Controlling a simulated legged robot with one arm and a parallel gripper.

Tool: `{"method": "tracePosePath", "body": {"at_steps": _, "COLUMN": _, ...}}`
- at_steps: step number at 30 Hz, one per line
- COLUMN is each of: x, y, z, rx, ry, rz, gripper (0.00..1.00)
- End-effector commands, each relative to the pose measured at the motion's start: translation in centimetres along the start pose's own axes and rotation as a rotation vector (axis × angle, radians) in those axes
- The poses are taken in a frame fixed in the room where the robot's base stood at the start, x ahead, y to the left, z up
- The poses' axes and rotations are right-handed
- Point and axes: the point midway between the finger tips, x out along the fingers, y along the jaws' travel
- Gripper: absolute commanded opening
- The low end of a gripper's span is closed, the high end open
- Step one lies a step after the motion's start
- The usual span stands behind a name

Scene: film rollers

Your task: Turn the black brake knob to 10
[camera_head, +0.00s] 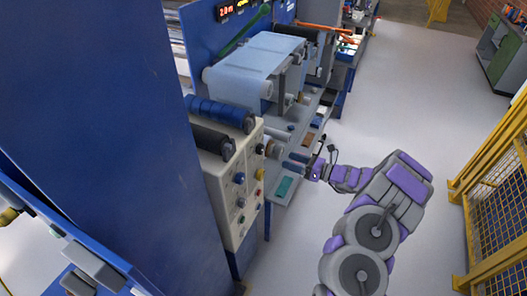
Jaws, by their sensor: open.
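A light control panel (231,196) on the front of the machine carries several small dark, blue, red and yellow knobs or buttons. I cannot tell which of them is the black brake knob, and no scale or number around any knob can be read. My gripper (319,163) is at the end of my purple and grey arm, to the right of the panel and apart from it. It is beside the machine's side shelf, open, with nothing seen in it.
A large blue cabinet (100,120) fills the left. Dark and blue rollers (217,113) lie above the panel, and a wide light-blue film (253,68) runs behind. A red display (233,9) is at the top. A yellow fence (490,190) stands right; the grey floor (400,90) between is clear.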

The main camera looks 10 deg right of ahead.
Motion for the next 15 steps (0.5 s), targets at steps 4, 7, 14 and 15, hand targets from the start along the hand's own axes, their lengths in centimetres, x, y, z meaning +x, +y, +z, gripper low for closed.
{"method": "tracePosePath", "body": {"at_steps": 4, "x": 2.6, "y": -0.3, "z": -0.1, "rx": 0.001, "ry": -0.002, "rz": 0.004, "gripper": 0.69}}
{"method": "tracePosePath", "body": {"at_steps": 7, "x": 4.4, "y": -0.5, "z": -0.1, "rx": 0.002, "ry": -0.004, "rz": 0.004, "gripper": 0.69}}
{"method": "tracePosePath", "body": {"at_steps": 14, "x": 8.9, "y": -0.2, "z": 0.0, "rx": 0.001, "ry": -0.004, "rz": 0.005, "gripper": 0.69}}
{"method": "tracePosePath", "body": {"at_steps": 15, "x": 9.6, "y": -0.1, "z": -0.1, "rx": 0.000, "ry": -0.002, "rz": 0.005, "gripper": 0.69}}
